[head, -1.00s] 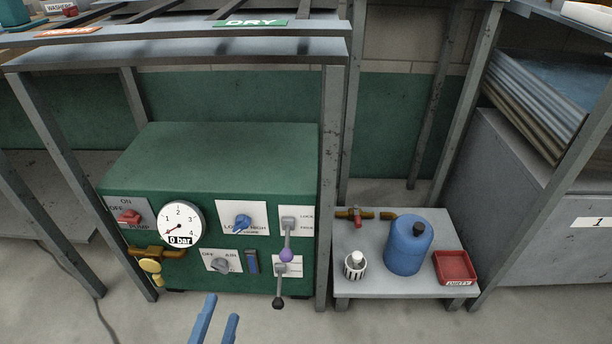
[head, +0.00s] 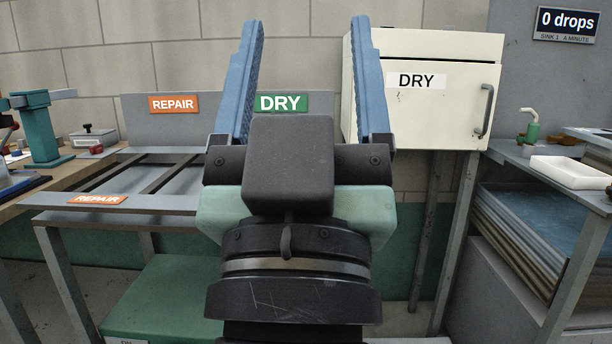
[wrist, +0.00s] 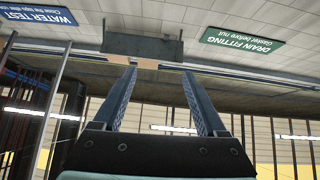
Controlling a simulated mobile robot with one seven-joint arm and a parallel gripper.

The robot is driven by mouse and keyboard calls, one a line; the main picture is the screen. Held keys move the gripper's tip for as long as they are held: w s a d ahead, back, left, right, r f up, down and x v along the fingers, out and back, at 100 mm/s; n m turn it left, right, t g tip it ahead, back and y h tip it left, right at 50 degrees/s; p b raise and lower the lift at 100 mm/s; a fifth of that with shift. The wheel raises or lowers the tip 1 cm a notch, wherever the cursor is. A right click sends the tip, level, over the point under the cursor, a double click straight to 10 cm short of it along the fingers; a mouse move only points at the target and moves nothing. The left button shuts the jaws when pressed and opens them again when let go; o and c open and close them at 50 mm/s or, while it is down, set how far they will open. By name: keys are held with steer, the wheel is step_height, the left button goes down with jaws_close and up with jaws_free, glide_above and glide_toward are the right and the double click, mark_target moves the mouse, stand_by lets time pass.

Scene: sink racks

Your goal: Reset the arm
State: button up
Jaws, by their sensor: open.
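My gripper (head: 306,75) stands upright in the middle of the head view, its two blue fingers spread wide and pointing up. Nothing is between the fingers. In the wrist view my gripper (wrist: 158,90) is also open and empty, pointing toward the ceiling side of the room. My arm hides part of the rack and the wall behind it.
A rack with an orange REPAIR sign (head: 173,104) and a green DRY sign (head: 281,102) stands behind my arm. A white DRY cabinet (head: 432,115) is at right. A green box (head: 160,290) is below. Hanging signs, WATER TEST (wrist: 38,14) and DRAIN FITTING (wrist: 243,42), show overhead.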

step_height(320, 180, up, 41)
steer(key=s+t+y+p, duration=0.1)
steer(key=s+p, duration=0.1)
steer(key=p, duration=3.6)
steer(key=shift+s, duration=0.25)
